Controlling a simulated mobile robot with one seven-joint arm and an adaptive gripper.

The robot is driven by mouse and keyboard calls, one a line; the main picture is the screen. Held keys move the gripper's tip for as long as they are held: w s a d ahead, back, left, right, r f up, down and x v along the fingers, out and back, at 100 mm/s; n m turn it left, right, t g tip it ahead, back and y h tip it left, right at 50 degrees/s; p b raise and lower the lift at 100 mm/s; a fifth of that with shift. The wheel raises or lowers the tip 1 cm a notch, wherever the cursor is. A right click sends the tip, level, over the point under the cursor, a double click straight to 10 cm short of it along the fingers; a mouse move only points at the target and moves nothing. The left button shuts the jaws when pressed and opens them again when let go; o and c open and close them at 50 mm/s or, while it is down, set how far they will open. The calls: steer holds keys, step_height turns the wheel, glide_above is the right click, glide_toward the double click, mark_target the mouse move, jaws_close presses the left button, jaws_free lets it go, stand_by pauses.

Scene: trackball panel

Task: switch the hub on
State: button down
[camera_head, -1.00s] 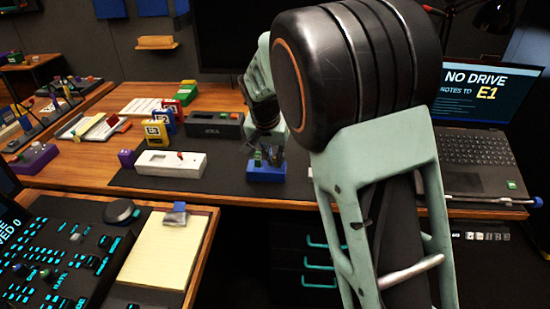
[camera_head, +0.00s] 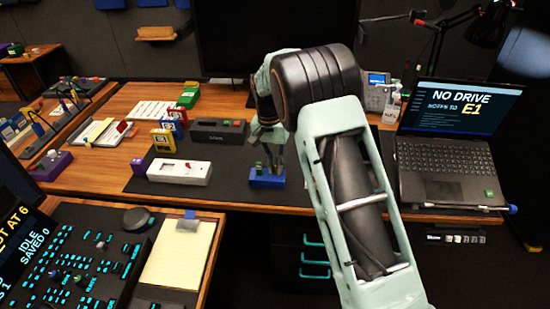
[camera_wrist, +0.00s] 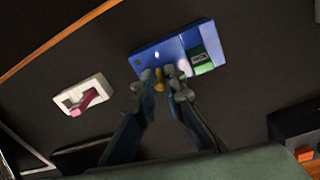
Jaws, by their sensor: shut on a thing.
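A blue box (camera_head: 268,182), which I take for the hub, sits on the dark mat at the front of the wooden desk. It shows in the wrist view (camera_wrist: 150,57) with a green block (camera_wrist: 201,59) at one end and a small brass-coloured lever (camera_wrist: 159,80) at its near edge. My gripper (camera_wrist: 166,84) is at that near edge, its fingertips close together around the lever and partly covering it. In the head view my gripper (camera_head: 268,162) is low over the blue box. Which way the lever is tipped is hard to tell.
A white box (camera_head: 165,174) with a red switch lies left of the blue box. A dark grey box (camera_head: 205,136) with coloured buttons stands behind. A laptop (camera_head: 445,150) reading "NO DRIVE" is at right. A notepad (camera_head: 165,258) lies on the nearer console.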

stand_by(0.4)
steer(key=c, duration=2.3)
jaws_free()
step_height(320, 180, up, 12)
steer(key=shift+a, duration=0.45)
